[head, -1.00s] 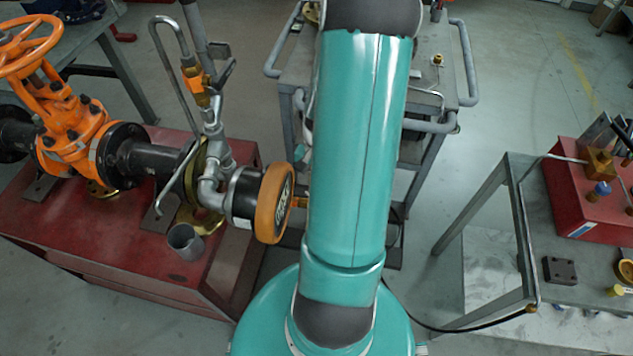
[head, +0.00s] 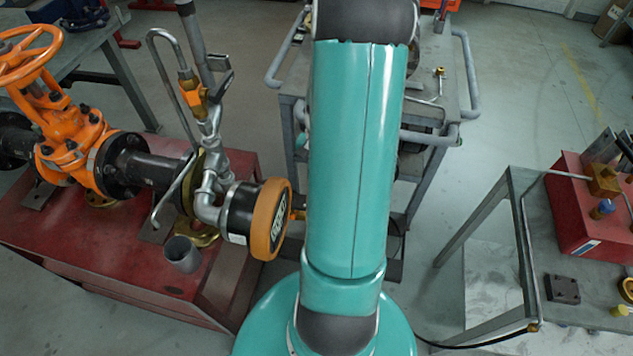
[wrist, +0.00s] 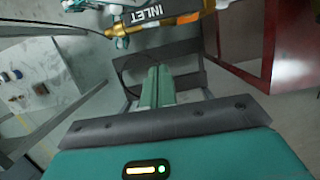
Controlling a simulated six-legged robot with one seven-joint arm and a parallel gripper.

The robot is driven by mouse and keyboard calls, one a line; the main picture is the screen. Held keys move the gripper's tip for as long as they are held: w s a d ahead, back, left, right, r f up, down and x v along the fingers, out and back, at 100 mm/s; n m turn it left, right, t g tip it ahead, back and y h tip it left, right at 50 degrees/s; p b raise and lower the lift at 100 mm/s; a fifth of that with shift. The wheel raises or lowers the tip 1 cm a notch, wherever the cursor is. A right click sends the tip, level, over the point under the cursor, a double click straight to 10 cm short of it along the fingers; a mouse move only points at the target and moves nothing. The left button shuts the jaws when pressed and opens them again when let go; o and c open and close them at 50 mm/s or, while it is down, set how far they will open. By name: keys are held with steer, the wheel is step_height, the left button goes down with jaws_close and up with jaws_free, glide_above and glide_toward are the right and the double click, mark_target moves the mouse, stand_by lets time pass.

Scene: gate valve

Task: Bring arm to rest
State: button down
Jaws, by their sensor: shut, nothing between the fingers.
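My teal arm (head: 350,165) rises through the middle of the head view, and its far end is cut off at the top edge. My gripper (wrist: 155,70) shows in the wrist view as two narrow green fingers side by side. They are shut with nothing between them. The gripper is not visible in the head view. A brass pipe with a dark INLET label (wrist: 150,14) lies beyond the fingertips at the top of the wrist view, apart from them as far as I can tell.
Left of my arm, a red stand (head: 100,245) carries an orange gate valve (head: 75,145), grey piping and an orange-rimmed gauge (head: 268,220) close to the arm. A grey cart (head: 440,75) stands behind it. A grey table (head: 500,205) with a red box stands right.

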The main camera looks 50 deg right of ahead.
steer(key=v, duration=0.6)
steer(key=shift+r, duration=0.2)
steer(key=shift+d, duration=0.1)
